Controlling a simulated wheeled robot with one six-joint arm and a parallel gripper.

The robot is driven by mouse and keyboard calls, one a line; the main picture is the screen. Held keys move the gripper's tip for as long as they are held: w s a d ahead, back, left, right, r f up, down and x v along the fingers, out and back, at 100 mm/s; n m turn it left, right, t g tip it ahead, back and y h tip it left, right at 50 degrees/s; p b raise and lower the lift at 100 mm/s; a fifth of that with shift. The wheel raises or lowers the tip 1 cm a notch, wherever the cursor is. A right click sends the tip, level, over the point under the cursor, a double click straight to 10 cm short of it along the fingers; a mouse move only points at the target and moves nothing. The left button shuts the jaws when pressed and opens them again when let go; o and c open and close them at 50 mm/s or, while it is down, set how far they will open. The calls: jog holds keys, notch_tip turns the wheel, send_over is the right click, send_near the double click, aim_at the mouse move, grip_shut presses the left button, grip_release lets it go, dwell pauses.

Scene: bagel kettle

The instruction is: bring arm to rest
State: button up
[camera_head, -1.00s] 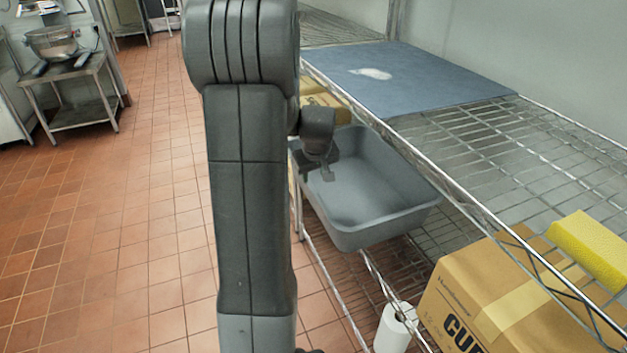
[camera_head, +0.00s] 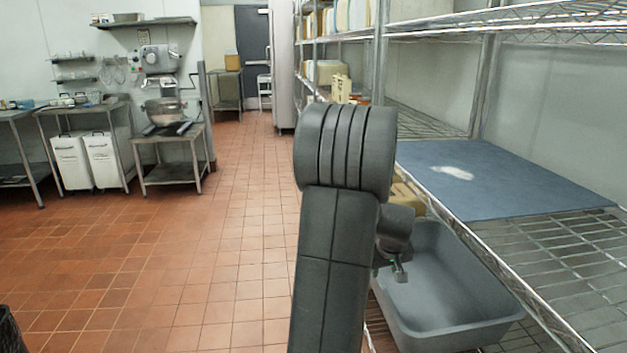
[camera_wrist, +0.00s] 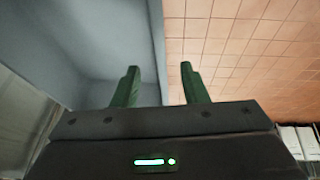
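My arm rises in the middle of the head view, bent at its top joint. My gripper (camera_head: 397,270) shows small beside the arm, over the near left part of a grey tub (camera_head: 458,285). The grey tub (camera_wrist: 110,45) fills the left of that view and the tiled floor (camera_wrist: 240,50) fills the right. I cannot tell from these views whether the gripper touches the tub.
A wire shelf rack (camera_head: 560,255) stands at the right, with a blue mat (camera_head: 510,185) bearing a white patch. A mixer (camera_head: 160,75) on a steel table (camera_head: 170,160) and white bins (camera_head: 85,160) stand at the back left.

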aim_at(381, 283)
jog(key=b+x, duration=0.1)
jog(key=x, duration=0.9)
jog(key=shift+f, duration=0.1)
